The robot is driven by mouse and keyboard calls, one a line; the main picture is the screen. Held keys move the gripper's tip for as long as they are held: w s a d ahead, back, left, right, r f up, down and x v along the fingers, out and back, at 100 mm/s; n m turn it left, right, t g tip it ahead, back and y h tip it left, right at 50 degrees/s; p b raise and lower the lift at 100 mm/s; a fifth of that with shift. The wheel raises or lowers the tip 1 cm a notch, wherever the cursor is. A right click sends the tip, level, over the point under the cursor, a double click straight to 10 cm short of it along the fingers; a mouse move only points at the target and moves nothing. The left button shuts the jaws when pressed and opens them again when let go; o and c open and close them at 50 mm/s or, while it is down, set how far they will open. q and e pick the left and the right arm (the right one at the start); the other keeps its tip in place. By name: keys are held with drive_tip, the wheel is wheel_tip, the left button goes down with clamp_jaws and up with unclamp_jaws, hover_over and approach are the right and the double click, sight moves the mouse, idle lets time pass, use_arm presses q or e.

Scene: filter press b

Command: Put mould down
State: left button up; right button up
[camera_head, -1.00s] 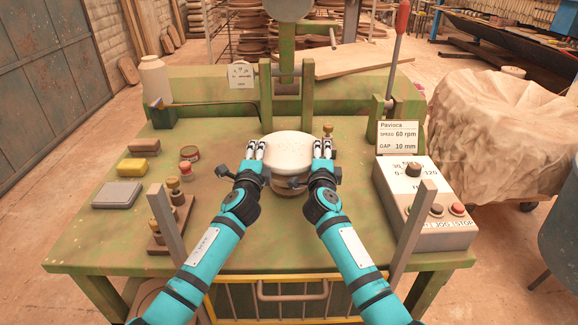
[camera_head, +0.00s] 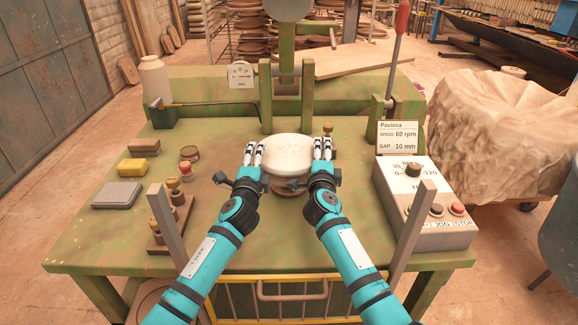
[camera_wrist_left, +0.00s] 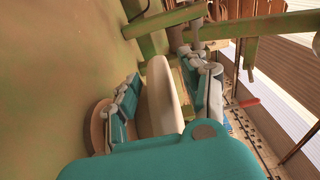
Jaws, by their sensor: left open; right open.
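The white round mould (camera_head: 289,154) sits in the middle of the green press table, on a round brownish base whose lower edge shows beneath it. It also shows edge-on in the left wrist view (camera_wrist_left: 160,98). My left gripper (camera_head: 254,153) is open at the mould's left side. My right gripper (camera_head: 322,150) is open at its right side. The fingers of both are close to the rim; I cannot tell whether they touch it. The base (camera_wrist_left: 100,125) is partly hidden by the fingers in the wrist view.
A control box (camera_head: 425,205) stands at the right. Two green posts (camera_head: 307,97) rise behind the mould.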

drive_tip(key=shift+s, duration=0.2)
use_arm(q)
drive_tip(key=s+a, duration=0.1)
drive_tip(key=s, duration=0.9)
use_arm(e)
drive_tip(key=s+a, duration=0.1)
drive_tip(key=s, duration=1)
drive_tip(key=shift+s+a, duration=0.2)
drive_tip(key=shift+s, duration=0.15)
